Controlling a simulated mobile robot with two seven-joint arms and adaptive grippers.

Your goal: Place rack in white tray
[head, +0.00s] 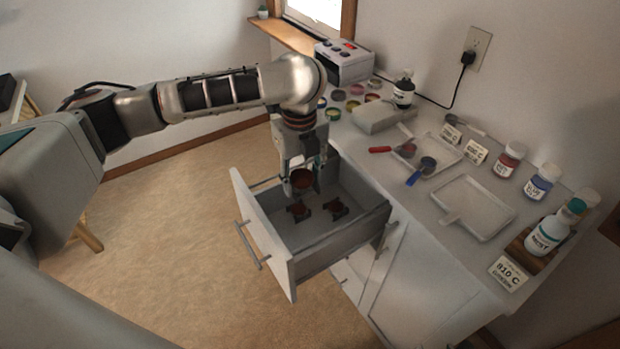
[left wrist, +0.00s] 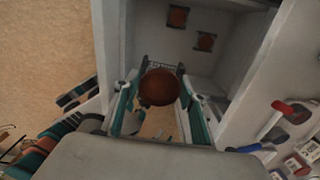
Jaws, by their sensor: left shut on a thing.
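My left gripper (head: 303,178) is over the open drawer and shut on a reddish-brown rack (head: 302,180). In the left wrist view the held rack (left wrist: 160,87) looks rounded and sits between the fingers; its full shape is unclear. Two similar reddish-brown pieces, a left one (head: 298,212) and a right one (head: 337,208), lie on the drawer floor. An empty white tray (head: 488,193) lies on the counter to the right. My right gripper is not in view.
The drawer (head: 262,232) stands pulled out, its front and side walls rising around the gripper. On the counter are a bottle in a wooden holder (head: 545,235), jars (head: 508,158), small signs (head: 508,272), a grey block (head: 383,117) and a white box (head: 343,66).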

